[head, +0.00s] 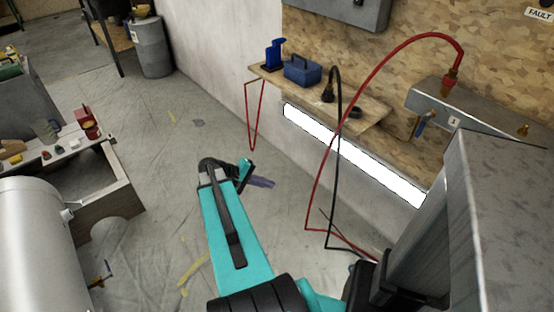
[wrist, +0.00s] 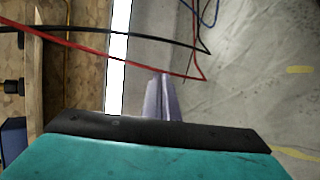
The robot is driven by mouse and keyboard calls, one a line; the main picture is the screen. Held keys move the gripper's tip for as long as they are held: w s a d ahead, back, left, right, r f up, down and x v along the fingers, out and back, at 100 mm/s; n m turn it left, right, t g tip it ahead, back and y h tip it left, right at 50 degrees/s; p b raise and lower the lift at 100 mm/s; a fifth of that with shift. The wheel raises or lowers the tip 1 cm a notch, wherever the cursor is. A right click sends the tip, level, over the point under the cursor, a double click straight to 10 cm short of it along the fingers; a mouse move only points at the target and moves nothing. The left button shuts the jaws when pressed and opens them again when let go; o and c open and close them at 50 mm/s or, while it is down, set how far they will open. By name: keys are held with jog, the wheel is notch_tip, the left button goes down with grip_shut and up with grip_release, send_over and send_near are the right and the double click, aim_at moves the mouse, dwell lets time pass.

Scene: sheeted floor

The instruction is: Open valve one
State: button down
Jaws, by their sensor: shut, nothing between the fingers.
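A small valve with a blue handle (head: 425,122) hangs under the grey box (head: 470,110) on the board wall at the right. A small orange and brass fitting (head: 523,130) sits further right on that box. My gripper (head: 264,182) is at mid-picture, over the floor, left of the wall and well apart from the box. Its purple-grey fingers also show in the wrist view (wrist: 162,98), shut and empty. No valve shows clearly in the wrist view.
A red hose (head: 375,78) and a black cable (head: 338,130) loop down between my gripper and the valve. A wooden shelf (head: 345,108) with a blue toolbox (head: 303,70) juts from the wall above a bright light strip (head: 350,155). A silver tank (head: 35,240) stands at left. Open floor lies between.

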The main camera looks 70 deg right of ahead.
jog(key=w+a+f+n+t+y, duration=0.1)
jog(key=w+a+f+n, duration=0.15)
jog(key=a+f, duration=0.45)
jog(key=w+a+f+n+t+y, duration=0.1)
jog(key=w+a+f, duration=0.25)
jog(key=a, duration=0.65)
jog(key=w+a+f+n+t+y, duration=0.1)
jog(key=w+a+f, duration=0.35)
jog(key=a, duration=0.45)
jog(key=s+a+f+n+y, duration=0.1)
jog(key=s+a+f, duration=0.1)
jog(key=a, duration=0.7)
jog(key=s+a+f+n+y, duration=0.1)
jog(key=s+a+f, duration=0.2)
jog(key=a, duration=0.6)
jog(key=s+a+f+n+y, duration=0.1)
jog(key=a+f, duration=0.3)
jog(key=a, duration=0.5)
jog(key=shift+s+a+f+y, duration=0.15)
jog(key=shift+s+a+y, duration=0.2)
jog(key=shift+s, duration=0.4)
